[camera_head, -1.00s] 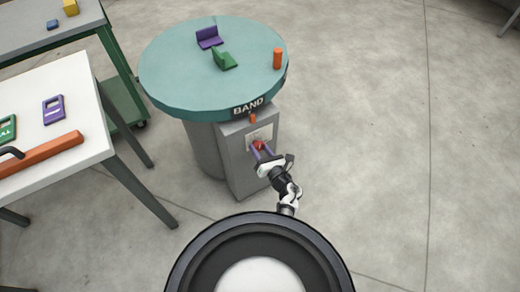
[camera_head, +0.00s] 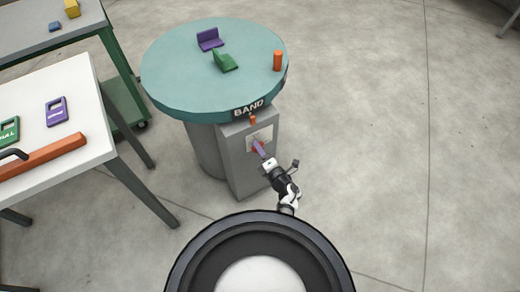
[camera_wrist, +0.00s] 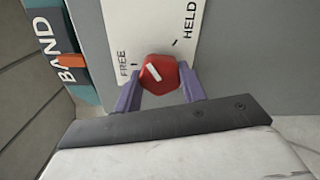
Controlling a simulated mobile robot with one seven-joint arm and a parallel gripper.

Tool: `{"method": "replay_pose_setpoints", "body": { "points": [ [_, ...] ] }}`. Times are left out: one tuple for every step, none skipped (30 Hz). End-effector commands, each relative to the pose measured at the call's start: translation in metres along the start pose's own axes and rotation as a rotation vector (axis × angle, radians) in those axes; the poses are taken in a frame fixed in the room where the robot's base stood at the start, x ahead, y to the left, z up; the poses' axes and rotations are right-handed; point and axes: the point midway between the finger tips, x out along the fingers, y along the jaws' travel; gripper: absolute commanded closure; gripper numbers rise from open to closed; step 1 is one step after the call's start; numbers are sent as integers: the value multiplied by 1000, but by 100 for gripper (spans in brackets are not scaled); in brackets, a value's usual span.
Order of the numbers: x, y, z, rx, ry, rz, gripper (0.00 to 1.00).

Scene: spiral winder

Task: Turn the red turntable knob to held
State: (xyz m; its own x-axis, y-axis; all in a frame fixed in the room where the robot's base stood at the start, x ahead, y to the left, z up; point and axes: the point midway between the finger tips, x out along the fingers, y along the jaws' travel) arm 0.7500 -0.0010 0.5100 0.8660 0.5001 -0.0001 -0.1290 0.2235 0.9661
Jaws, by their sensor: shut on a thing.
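The red turntable knob (camera_wrist: 164,68) sits on a white plate (camera_wrist: 145,25) marked FREE and HELD. Its white line slants toward the upper left, nearer the FREE side than the HELD side. My gripper (camera_wrist: 160,82) is shut on the knob, one purple finger on each side. In the head view the knob (camera_head: 257,147) is partly hidden by my gripper, on the front of the grey pedestal (camera_head: 242,170). The teal round turntable (camera_head: 180,75) is above it.
On the turntable stand a purple bracket (camera_head: 209,39), a green bracket (camera_head: 225,61) and an orange cylinder (camera_head: 278,61). An orange pin (camera_head: 253,119) is below the BAND label. A white table (camera_head: 75,90) stands at the left. The floor at right is clear.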

Motion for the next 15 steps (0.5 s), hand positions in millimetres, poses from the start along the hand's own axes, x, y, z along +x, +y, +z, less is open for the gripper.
{"method": "replay_pose_setpoints", "body": {
  "points": [
    [0, 1, 1, 46, -1, 0, 82],
    [0, 1, 1, 75, -1, 0, 82],
    [0, 1, 1, 113, -1, 0, 82],
    [0, 2, 1, 141, -1, 0, 82],
    [0, 2, 1, 169, -1, 0, 82],
    [0, 2, 1, 207, -1, 0, 82],
    [-1, 2, 1, 235, 0, 0, 82],
    [-1, 2, 0, 264, 0, -1, 82],
    [-1, 2, 0, 303, 0, -1, 82],
    [-1, 2, 0, 332, 0, -1, 82],
    [-1, 2, 0, 360, 0, -1, 82],
    [-1, 2, 1, 398, -1, -1, 82],
    [-1, 2, 1, 426, -1, -1, 82],
    [-1, 2, 1, 454, -1, -1, 82],
    [-1, 2, 1, 493, -1, -1, 82]
  ]
}}
